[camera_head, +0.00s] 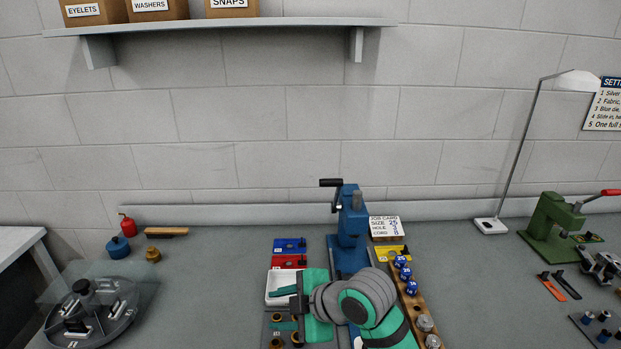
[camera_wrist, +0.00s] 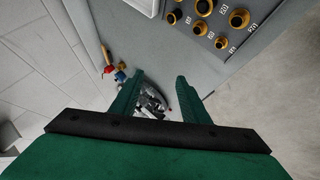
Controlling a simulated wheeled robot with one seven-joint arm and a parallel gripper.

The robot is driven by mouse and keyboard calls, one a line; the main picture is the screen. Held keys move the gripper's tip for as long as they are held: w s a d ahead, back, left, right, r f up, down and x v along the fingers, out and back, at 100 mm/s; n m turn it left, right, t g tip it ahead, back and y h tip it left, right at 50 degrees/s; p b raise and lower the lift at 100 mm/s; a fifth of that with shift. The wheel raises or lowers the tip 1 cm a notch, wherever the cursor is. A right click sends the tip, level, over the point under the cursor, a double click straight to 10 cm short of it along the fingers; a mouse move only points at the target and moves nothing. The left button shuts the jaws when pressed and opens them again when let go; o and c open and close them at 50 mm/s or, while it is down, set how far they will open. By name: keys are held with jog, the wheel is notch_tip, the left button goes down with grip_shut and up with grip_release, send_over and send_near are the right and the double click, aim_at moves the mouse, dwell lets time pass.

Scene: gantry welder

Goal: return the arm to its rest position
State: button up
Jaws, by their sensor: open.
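My arm reaches up from the bottom of the head view, with its green and grey links in front of the blue press (camera_head: 351,225). My gripper (camera_head: 276,309) points left there, over the white tray and a board of brass parts. In the wrist view my gripper (camera_wrist: 159,88) shows two green fingers well apart with nothing between them. Past the fingertips, the round machine with a clear guard (camera_wrist: 152,103) shows far off. The lower part of the press is hidden behind my arm.
A green press (camera_head: 549,226) and lamp (camera_head: 490,225) stand right.

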jog(key=w+a+m+t+y, duration=0.2)
jog(key=a+m+t+y, duration=0.1)
jog(key=a+m+t, duration=0.6)
jog(key=s+d+f+m+t+h, duration=0.1)
jog(key=s+d+f+m+h, duration=0.35)
jog(key=s+f+m, duration=0.35)
jog(key=s+d+f+m+t+h, duration=0.1)
jog(key=s+d+f+m+h, duration=0.2)
jog(key=s+f+m+h, duration=0.45)
jog(key=s+d+f+n, duration=0.1)
jog(key=s+d, duration=0.3)
jog(key=s, duration=0.8)
jog(key=s+d+f+n+g+y, duration=0.1)
jog(key=s+d, duration=0.3)
jog(key=s, duration=0.7)
jog(key=shift+s+f+n, duration=0.35)
jog(key=shift+f+n, duration=0.1)
jog(key=shift+n, duration=0.2)
